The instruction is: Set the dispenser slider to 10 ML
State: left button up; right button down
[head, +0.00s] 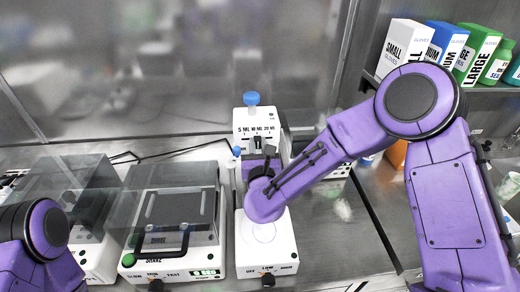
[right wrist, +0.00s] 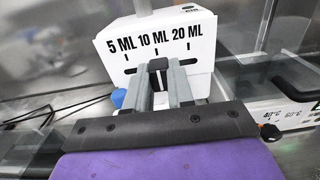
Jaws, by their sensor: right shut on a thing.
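The dispenser (head: 243,118) is a white box with a blue cap on top, at the back centre of the head view. Its front, printed 5 ML, 10 ML and 20 ML, fills the top of the right wrist view (right wrist: 185,28). The black slider knob (right wrist: 157,65) sits in the slot below the 10 ML mark. My right gripper (head: 260,152) is in front of the dispenser. Its two grey fingers (right wrist: 160,80) are shut on the knob, one on each side. My left arm shows at the lower left; its gripper is out of view.
A white stirrer-like device (head: 266,250) with OFF and LOW marks lies below my right gripper. A shaker with a clear lid (head: 172,205) stands to its left. Glove boxes (head: 404,45) and green bottles stand on a shelf at the upper right. A glass panel rises behind.

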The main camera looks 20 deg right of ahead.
jog(key=shift+d, duration=0.3)
jog(key=shift+a, duration=0.3)
jog(key=c, duration=1)
grip_release()
jog(key=shift+a, duration=0.2)
jog(key=shift+o, duration=0.2)
jog(key=shift+d, duration=0.25)
jog(key=shift+s, duration=0.2)
jog(key=b+v, duration=0.3)
jog(key=v, duration=0.7)
jog(key=shift+s, duration=0.1)
